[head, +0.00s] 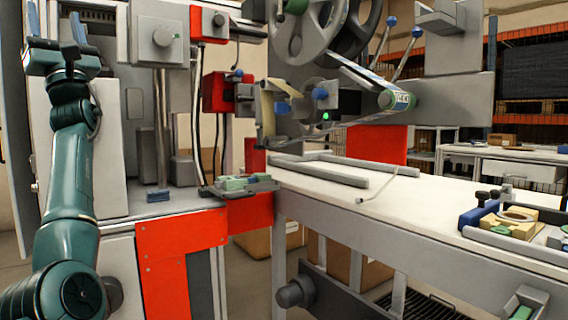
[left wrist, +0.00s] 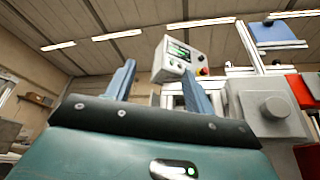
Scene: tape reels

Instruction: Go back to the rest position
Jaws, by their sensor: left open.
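My left arm rises at the left edge of the head view, with its gripper (head: 70,32) raised in front of the grey machine. In the left wrist view the two blue-grey fingers of my left gripper (left wrist: 158,85) stand wide apart. Nothing is held between them. A control box with a lit screen (left wrist: 178,55) shows behind the gap, and I cannot tell how far off it is. I do not make out my right gripper in either view.
A grey reel (head: 303,35) and a dark reel (head: 357,28) hang above the white table (head: 330,200). Tape runs to a green-ended roller (head: 395,99). A grey machine (head: 158,40) stands close to my left arm. Blue and yellow blocks (head: 510,220) sit on the table at right.

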